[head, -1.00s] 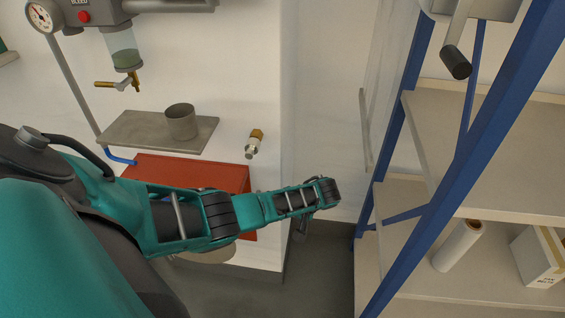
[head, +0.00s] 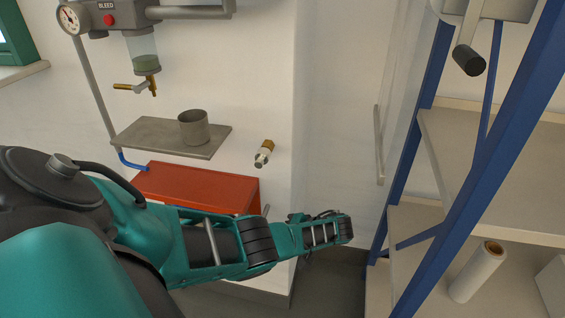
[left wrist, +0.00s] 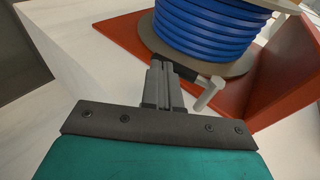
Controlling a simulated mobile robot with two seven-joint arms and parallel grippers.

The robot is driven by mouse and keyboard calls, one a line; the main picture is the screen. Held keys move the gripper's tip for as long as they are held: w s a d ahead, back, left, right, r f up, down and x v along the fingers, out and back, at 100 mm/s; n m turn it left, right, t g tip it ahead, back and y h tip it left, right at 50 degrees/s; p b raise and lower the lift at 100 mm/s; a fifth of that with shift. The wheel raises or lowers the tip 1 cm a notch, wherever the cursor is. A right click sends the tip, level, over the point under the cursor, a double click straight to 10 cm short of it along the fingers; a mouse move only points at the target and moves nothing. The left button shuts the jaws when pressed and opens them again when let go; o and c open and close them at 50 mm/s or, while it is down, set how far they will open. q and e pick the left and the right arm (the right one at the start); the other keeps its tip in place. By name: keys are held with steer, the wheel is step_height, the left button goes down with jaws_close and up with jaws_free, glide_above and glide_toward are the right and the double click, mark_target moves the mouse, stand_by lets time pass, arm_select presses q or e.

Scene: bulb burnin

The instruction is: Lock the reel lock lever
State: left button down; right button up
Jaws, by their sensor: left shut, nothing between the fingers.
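In the left wrist view, a reel of blue hose (left wrist: 212,30) with a grey-beige flange (left wrist: 238,66) is mounted at a red bracket (left wrist: 285,75). A pale grey lever-like piece (left wrist: 210,93) sticks out by the flange's near edge; I take it for the reel lock lever. My left gripper (left wrist: 163,68) is shut and empty, its fingertips close to the flange and left of the lever. Whether they touch is unclear. In the head view the red bracket (head: 195,187) shows behind my left arm, while the left fingers, hose and lever are hidden. My right gripper is out of view.
Above the bracket, a grey wall shelf (head: 150,137) carries a metal cup (head: 193,127). A brass fitting (head: 265,153) sits on the wall nearby. A blue-framed rack (head: 440,180) with a white roll (head: 478,271) stands on the right. Open floor lies between wall and rack.

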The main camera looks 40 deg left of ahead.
arm_select(q)
steer(key=shift+s+a+f, duration=0.25)
steer(key=shift+a+f, duration=0.15)
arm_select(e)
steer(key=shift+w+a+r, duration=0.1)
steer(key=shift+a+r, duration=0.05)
arm_select(q)
steer(key=shift+s+a+f, duration=0.1)
steer(key=shift+s, duration=0.05)
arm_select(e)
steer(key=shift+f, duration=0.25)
